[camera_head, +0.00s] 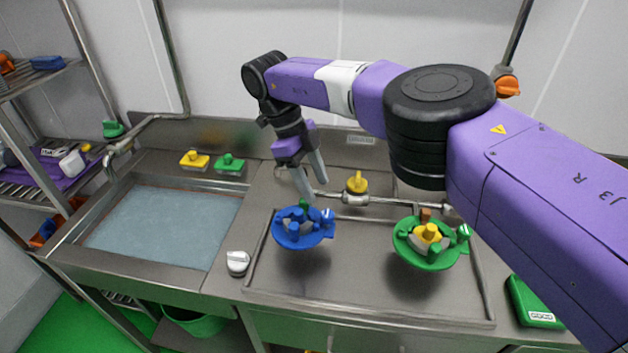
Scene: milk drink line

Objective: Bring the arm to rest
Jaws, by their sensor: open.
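My gripper (309,188) hangs from my purple arm, pointing down, just above and behind the blue ring-shaped part (290,238) on the metal counter. Its two grey fingers are apart and nothing shows between them. Whether the fingertips touch anything near the blue part is hard to tell. My arm reaches in from the right and spans over the counter. A green ring-shaped part (414,257) with a yellow piece (427,233) in its middle stands to the right, below my arm.
A water-filled sink (160,228) is at left, with yellow (194,161) and green (230,164) valve-like pieces behind it. A white knob (238,263) sits at the counter's front. A pipe with a yellow valve (357,183) runs behind the tray (350,296). A green case (533,304) lies at right.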

